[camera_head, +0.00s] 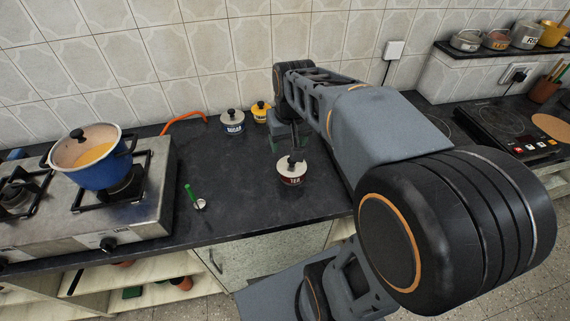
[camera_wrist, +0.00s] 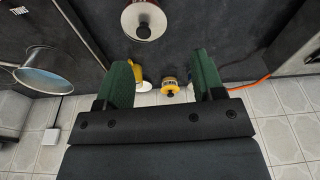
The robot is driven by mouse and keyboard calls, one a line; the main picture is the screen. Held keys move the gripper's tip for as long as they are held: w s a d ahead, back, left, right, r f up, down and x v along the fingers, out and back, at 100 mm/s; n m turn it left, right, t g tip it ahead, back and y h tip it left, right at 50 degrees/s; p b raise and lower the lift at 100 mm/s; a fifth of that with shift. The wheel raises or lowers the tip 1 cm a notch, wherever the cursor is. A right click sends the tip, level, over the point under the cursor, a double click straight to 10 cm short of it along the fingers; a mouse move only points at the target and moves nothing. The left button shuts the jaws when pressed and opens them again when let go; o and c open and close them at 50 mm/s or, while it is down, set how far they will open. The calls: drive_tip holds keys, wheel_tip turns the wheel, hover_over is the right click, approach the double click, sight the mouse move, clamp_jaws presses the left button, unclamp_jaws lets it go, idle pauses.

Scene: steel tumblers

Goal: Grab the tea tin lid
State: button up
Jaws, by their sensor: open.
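The tea tin (camera_head: 291,178) is red and white with a "TEA" label and stands upright on the dark counter. Its pale lid (camera_head: 287,165) has a black knob on top and sits on the tin. In the wrist view the lid (camera_wrist: 152,14) and its knob (camera_wrist: 143,31) show at the top edge, beyond the fingertips. My gripper (camera_wrist: 162,62) has green fingers spread apart with nothing between them. In the head view my gripper (camera_head: 287,146) is just behind and above the tin, partly hidden by my arm.
A sugar tin (camera_head: 232,122) and a yellow tin (camera_head: 261,112) stand near the wall. A blue pot (camera_head: 100,172) sits on the stove at left. A green-handled utensil (camera_head: 192,195) lies on the counter. An orange hose (camera_head: 184,118) runs by the wall.

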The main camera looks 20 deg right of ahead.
drive_tip(key=g, duration=0.2)
hover_over(292, 163)
wheel_tip(292, 163, down, 2)
drive_tip(key=shift+m, duration=0.5)
drive_tip(key=f, duration=0.2)
drive_tip(key=w+f, duration=0.1)
drive_tip(key=f, duration=0.2)
drive_tip(key=d+f+b, duration=0.1)
drive_tip(key=f, duration=0.1)
drive_tip(key=shift+w+f, duration=0.25)
drive_tip(key=shift+f, duration=0.15)
drive_tip(key=shift+s+a+f, duration=0.1)
drive_tip(key=shift+f, duration=1.5)
drive_tip(key=shift+s+a+f, duration=0.1)
drive_tip(key=shift+f, duration=1.45)
drive_tip(key=shift+c, duration=0.3)
drive_tip(key=c, duration=0.9)
drive_tip(key=shift+r, duration=0.15)
drive_tip(key=shift+c, duration=0.2)
